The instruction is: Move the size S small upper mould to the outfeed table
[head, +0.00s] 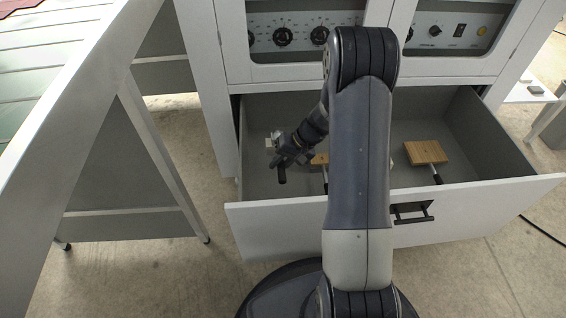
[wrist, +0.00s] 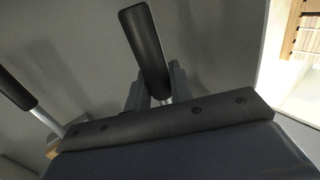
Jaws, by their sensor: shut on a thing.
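My gripper (head: 290,158) is inside the left part of the open drawer. It is shut on a black-handled mould, whose handle (head: 282,174) points down toward the drawer front. In the wrist view the black handle (wrist: 146,50) stands up between the jaws, with a bit of metal shaft below it. The mould's head is mostly hidden by my gripper, so I cannot read its size. A wooden mould (head: 320,160) lies just right of my gripper, partly behind my arm. Another wooden mould (head: 425,152) with a dark handle lies in the drawer's right part.
The drawer (head: 265,222) is pulled out below a white cabinet with control knobs (head: 283,36). A long white slatted table (head: 45,85) stands at left, and a white table (head: 528,92) shows at far right. I cannot tell which is the outfeed table. Floor between left table and drawer is clear.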

